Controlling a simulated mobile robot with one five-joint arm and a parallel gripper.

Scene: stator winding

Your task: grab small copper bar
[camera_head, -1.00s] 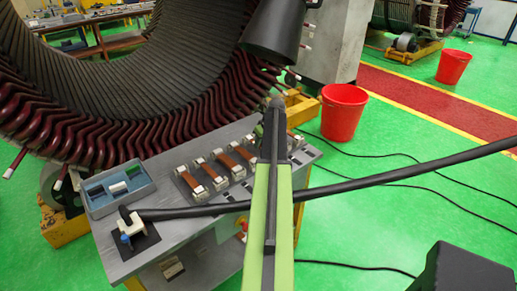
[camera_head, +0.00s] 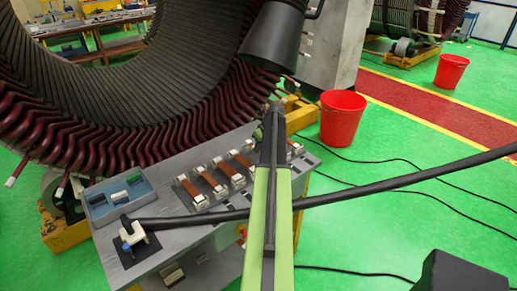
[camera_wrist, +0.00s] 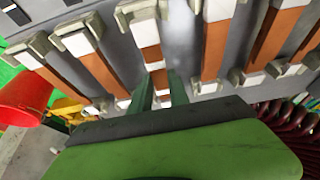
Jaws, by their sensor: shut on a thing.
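Several copper bars with pale ends lie in a row of holders on the grey table, such as this copper bar (camera_head: 191,189); they also fill the upper part of the wrist view. In the wrist view my gripper (camera_wrist: 160,88) has its two green fingers on either side of one small copper bar (camera_wrist: 152,54). The gripper is shut on this bar, which lies in line with the row. I cannot tell whether it is clear of its holder. In the head view my green arm hides the gripper and part of the row.
A blue tray (camera_head: 96,212) with small blocks and a white clamp-like tool (camera_head: 132,236) stand on the table's left. The large stator (camera_head: 70,125) curves behind it. A black cable (camera_head: 400,182) crosses in front. A red bucket (camera_head: 341,118) stands on the green floor at right.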

